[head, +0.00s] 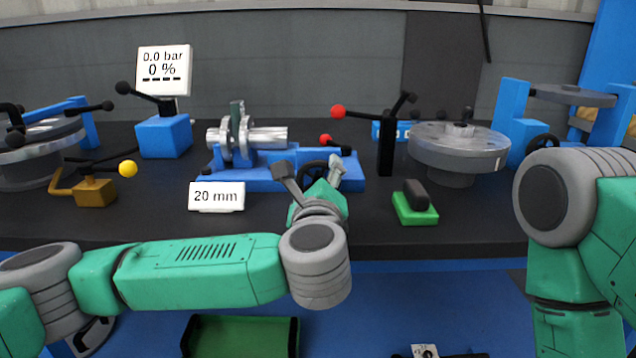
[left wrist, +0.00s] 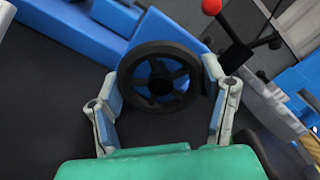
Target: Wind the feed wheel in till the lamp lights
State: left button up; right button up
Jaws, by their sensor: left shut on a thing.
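The black spoked feed wheel (left wrist: 160,76) sits at the front of the blue fixture (head: 262,178). My left gripper (head: 311,172) is shut on it, with one finger on each side of the rim in the left wrist view (left wrist: 163,84). In the head view the fingers and hand hide most of the wheel (head: 318,165). A grey metal flanged shell (head: 268,137) lies on the fixture behind the wheel. A red-knobbed lever (head: 327,139) is at the fixture's back. I cannot pick out a lamp. My right gripper is out of the picture; only that arm shows.
A "20 mm" sign (head: 216,197) stands before the fixture. A green block with a black grip (head: 415,205) lies right of it. A black post with a red-knobbed lever (head: 386,145), a round metal table (head: 458,145) and a readout of 0.0 bar, 0 % (head: 163,70) stand farther back.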

pick_arm(q)
jog(key=shift+f, duration=0.2)
jog(key=o, duration=1.2)
jog(key=shift+c, duration=0.2)
jog(key=shift+r, duration=0.1)
